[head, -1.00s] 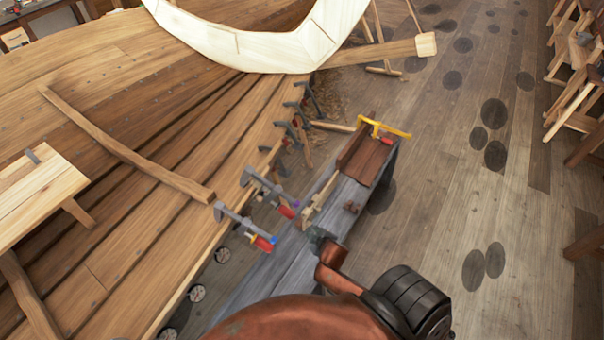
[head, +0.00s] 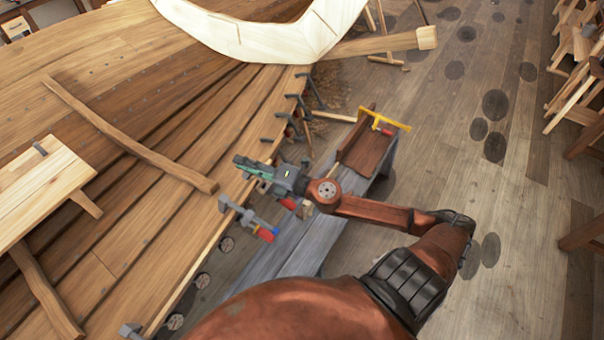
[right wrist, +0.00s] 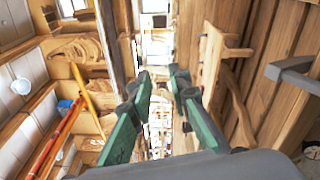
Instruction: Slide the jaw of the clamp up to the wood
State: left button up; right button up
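My right gripper (head: 243,166) is over the edge of the wooden hull (head: 215,125) in the head view. In the right wrist view its green-padded fingers (right wrist: 158,100) are apart with nothing between them. A grey clamp (head: 243,214) with a red and blue handle end sits on the hull edge just below the gripper. A second clamp, its red handle (head: 289,203) showing, is mostly hidden behind the gripper. A grey bar (right wrist: 298,80) shows at the right of the wrist view, beside the fingers. I cannot tell any jaw's gap to the wood. My left gripper is not in view.
Several more clamps (head: 294,103) line the hull edge farther back. A grey bench (head: 285,240) stands beside the hull, with a brown wooden box (head: 362,150) and a yellow-framed tool (head: 383,120) at its far end. The floor (head: 510,200) to the right is open.

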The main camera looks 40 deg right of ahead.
jog(key=s+f+n+g, duration=0.3)
jog(key=f+n+g, duration=0.55)
jog(key=n, duration=0.35)
jog(key=s+d+f+n+g+h, duration=0.1)
jog(key=d+f+g+h, duration=0.15)
jog(key=d, duration=0.65)
jog(key=s+d+f+n+g+h, duration=0.1)
jog(key=s+d+f+n+h, duration=0.2)
jog(key=d, duration=0.5)
jog(key=shift+m, duration=0.6)
jog(key=b+x, duration=0.3)
jog(key=x, duration=0.1)
jog(key=b+x, duration=0.3)
jog(key=x, duration=0.2)
jog(key=w+d+b+x, duration=0.1)
jog(key=b+x, duration=0.3)
jog(key=shift+w+a+f, duration=0.1)
jog(key=shift+w+f, duration=0.15)
jog(key=shift+w+a+f+b, duration=0.1)
jog(key=shift+w+f+b, duration=0.15)
jog(key=shift+b, duration=0.15)
jog(key=shift+w+a, duration=0.1)
jog(key=shift+w, duration=0.15)
jog(key=shift+c, duration=0.4)
jog(key=shift+w+a+r, duration=0.1)
jog(key=shift+w+r, duration=0.1)
jog(key=shift+w, duration=0.05)
